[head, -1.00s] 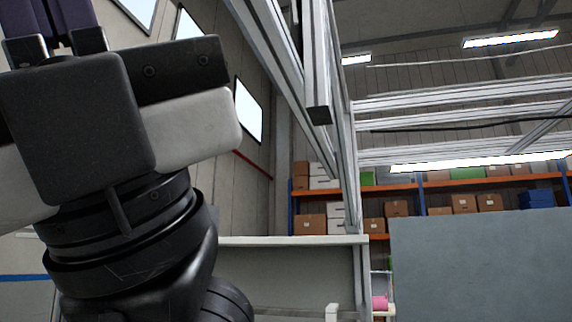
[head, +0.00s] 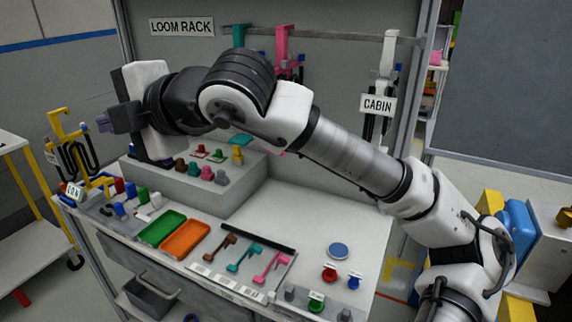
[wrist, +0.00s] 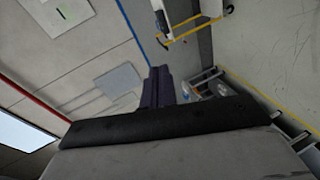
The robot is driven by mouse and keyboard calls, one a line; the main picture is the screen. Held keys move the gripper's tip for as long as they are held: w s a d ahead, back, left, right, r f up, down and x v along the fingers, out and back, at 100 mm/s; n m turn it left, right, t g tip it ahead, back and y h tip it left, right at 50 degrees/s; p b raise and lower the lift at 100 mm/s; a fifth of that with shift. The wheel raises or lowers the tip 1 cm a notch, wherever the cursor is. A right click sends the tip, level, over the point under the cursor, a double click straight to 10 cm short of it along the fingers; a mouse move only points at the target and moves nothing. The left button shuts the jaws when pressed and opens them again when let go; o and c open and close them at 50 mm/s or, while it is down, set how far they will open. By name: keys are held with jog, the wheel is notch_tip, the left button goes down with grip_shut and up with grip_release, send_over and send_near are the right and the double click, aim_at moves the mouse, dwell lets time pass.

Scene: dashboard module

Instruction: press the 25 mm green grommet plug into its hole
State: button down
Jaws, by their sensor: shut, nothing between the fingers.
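A small green plug (head: 316,302) sits at the front edge of the bench in the head view, beside a white label. It looks like the green grommet plug, but its size cannot be read. I cannot make out its hole. My gripper (head: 102,122) is at the left in the head view, raised above the bench and pointing left, far from the plug. Its dark purple fingers also show in the wrist view (wrist: 165,88), close together with nothing between them.
Red (head: 329,272) and blue (head: 354,282) plugs stand near the green one. A green tray (head: 161,229), an orange tray (head: 185,240) and several coloured clips lie to the left. A grey raised block (head: 190,192) carries small parts. A loom rack (head: 330,35) stands behind.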

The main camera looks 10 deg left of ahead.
jog(key=w+d+f+m+t+h, duration=0.15)
jog(key=w+d+f+h, duration=0.4)
jog(key=f, duration=0.55)
jog(key=m+g+h, duration=0.5)
jog(key=h, duration=0.4)
send_over(317, 296)
jog(key=shift+t, duration=0.25)
notch_tip(317, 296, down, 18)
jog(key=shift+f+p, duration=0.2)
jog(key=shift+p, duration=0.2)
jog(key=shift+f+b, duration=1.4)
jog(key=shift+f, duration=1.6)
jog(key=shift+f+b, duration=0.25)
jog(key=shift+b, duration=0.15)
jog(key=shift+r, duration=0.1)
